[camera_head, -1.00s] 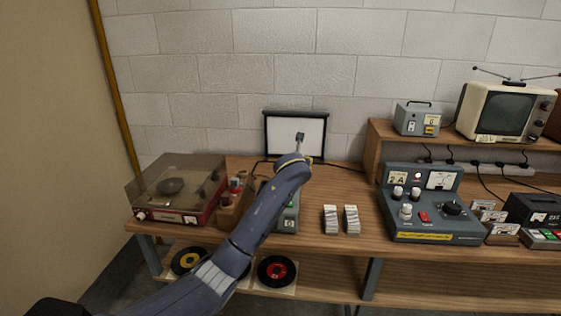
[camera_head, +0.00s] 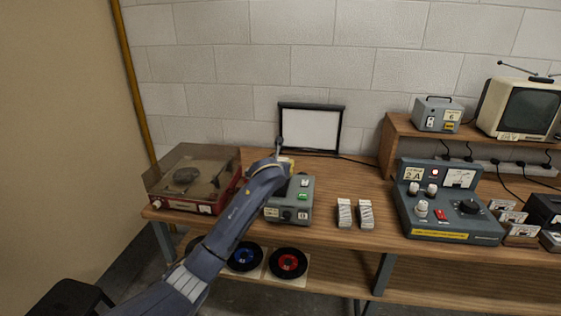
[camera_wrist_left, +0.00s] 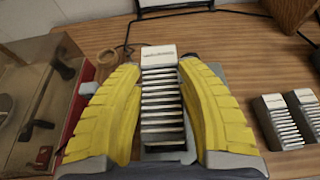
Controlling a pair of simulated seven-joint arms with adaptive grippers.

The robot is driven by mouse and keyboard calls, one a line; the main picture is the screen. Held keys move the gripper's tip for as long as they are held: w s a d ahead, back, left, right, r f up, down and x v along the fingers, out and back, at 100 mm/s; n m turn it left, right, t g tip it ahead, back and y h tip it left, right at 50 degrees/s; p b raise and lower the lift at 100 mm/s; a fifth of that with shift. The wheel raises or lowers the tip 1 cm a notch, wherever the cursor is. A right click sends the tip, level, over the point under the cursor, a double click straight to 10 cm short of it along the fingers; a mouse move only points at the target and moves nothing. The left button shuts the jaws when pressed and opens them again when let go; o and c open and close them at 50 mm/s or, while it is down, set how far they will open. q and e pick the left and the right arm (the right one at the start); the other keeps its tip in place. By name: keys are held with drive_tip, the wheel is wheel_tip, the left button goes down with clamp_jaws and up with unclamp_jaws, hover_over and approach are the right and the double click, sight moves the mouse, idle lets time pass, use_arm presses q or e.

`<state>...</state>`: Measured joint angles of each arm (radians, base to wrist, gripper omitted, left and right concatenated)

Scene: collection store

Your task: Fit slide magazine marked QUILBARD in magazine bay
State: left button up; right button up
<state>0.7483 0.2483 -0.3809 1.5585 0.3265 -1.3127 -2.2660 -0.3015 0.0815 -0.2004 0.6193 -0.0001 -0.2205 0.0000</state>
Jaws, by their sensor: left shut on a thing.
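My left gripper (camera_wrist_left: 160,70) has its yellow fingers shut on a slide magazine (camera_wrist_left: 162,105), a pale block with a row of slides and a label at its far end. The label is too small to read. I cannot make out the magazine bay. My right gripper is not in view.
Two more slide magazines (camera_head: 344,213) (camera_head: 366,214) stand to the right of the grey unit. A record player (camera_head: 180,207) with a clear lid is at the left. A small screen (camera_head: 311,130) stands at the back. A control box (camera_head: 450,225) is further right.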

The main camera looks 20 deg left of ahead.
use_arm(q)
drive_tip(key=shift+f, duration=1.4)
drive_tip(key=shift+f, duration=0.65)
idle(1.0)
drive_tip(key=o, duration=1)
drive_tip(key=shift+v, duration=5.55)
